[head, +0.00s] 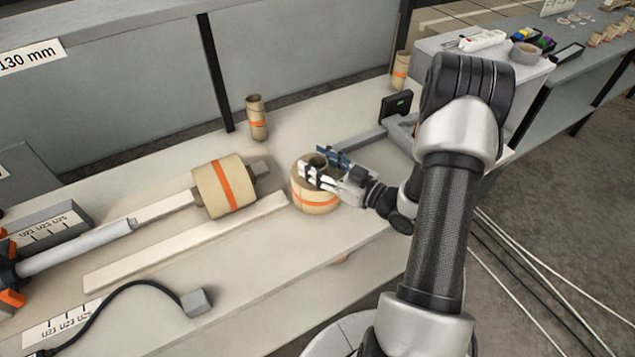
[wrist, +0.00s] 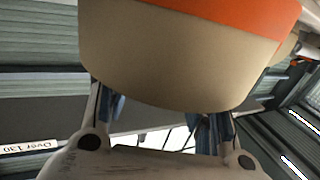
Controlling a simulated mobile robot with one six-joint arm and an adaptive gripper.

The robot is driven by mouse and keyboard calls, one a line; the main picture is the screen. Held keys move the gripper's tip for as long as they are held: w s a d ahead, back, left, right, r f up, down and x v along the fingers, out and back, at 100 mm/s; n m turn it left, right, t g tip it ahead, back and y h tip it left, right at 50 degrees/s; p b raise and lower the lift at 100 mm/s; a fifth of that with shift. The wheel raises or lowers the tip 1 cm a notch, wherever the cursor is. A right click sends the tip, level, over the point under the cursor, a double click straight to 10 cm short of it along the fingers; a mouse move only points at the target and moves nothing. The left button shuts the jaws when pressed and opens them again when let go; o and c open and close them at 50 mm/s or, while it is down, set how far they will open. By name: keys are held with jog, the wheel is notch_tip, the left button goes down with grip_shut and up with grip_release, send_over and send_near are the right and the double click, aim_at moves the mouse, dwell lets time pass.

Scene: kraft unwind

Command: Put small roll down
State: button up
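The small roll (head: 315,199) is kraft brown with an orange band. It is upright, its dark core opening facing up, near the middle of the bench in the head view. My gripper (head: 322,170) comes from the right, with its fingers across the roll's top, shut on it. In the wrist view, the roll (wrist: 170,60) fills the upper middle, close to the camera. The gripper fingers (wrist: 160,120) are apart on either side, their tips hidden by the roll. I cannot tell whether the roll's underside touches the bench.
A larger banded roll (head: 224,186) sits on a horizontal shaft at left. A pale bar (head: 190,243) lies along the bench (head: 262,268). A slim banded core (head: 256,118) stands behind. A black cable (head: 120,290) lies in front. A raised top at right holds small items.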

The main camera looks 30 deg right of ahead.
grip_shut()
dwell(0.4)
